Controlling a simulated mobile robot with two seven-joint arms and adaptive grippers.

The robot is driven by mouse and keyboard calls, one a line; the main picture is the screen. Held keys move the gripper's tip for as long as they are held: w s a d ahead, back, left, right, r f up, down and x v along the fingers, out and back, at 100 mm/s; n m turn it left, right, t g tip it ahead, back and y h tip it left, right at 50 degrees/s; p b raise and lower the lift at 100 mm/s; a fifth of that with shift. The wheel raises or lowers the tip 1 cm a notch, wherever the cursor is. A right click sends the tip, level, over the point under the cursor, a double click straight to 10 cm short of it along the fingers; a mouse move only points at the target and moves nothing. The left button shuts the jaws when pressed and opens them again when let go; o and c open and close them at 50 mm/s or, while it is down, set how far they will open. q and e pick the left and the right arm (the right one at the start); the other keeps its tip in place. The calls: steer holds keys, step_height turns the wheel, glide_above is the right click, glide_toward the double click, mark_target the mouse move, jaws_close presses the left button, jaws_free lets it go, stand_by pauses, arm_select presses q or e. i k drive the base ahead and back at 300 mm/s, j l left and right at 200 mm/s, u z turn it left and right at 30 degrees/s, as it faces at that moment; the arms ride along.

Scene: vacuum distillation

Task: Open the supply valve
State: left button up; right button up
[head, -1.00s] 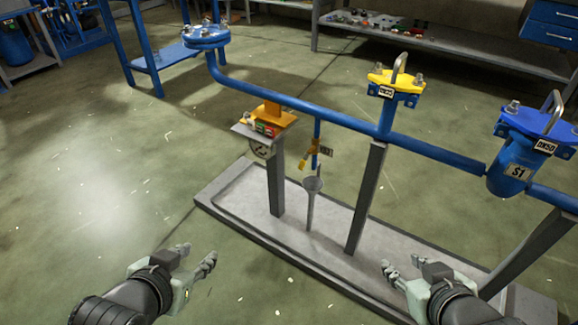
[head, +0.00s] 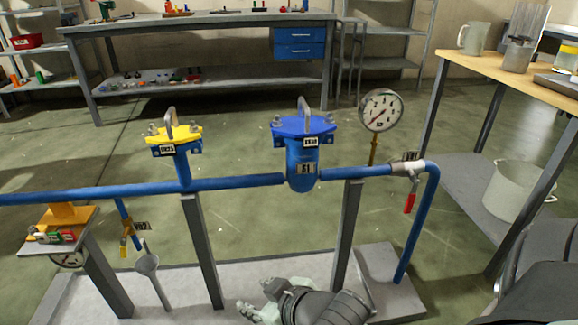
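A valve with a red handle (head: 409,201) sits on the right end of the blue pipe (head: 232,183), just before the pipe bends down. Its handle hangs downward, across the pipe, and a small tag stands behind it. A second small valve with a yellow handle (head: 126,238) hangs on a thin branch at the left, with its own tag. I cannot read which tag marks the supply valve. My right gripper (head: 256,297) is low at the bottom middle, open and empty, well below and left of the red handle. My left gripper is out of view.
A blue filter housing (head: 302,162) and a yellow-topped fitting (head: 174,139) stand on the pipe. A pressure gauge (head: 380,110) rises behind it. A wooden-topped table (head: 509,85) holds vessels at the right. The floor behind the pipe is clear.

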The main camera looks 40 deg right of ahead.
mark_target(411, 200)
steer(key=z, duration=2)
steer(key=i+l+z, duration=0.3)
steer(key=i, duration=0.2)
steer(key=i+z, duration=0.35)
steer(key=i+j, duration=0.05)
steer(key=i, duration=0.05)
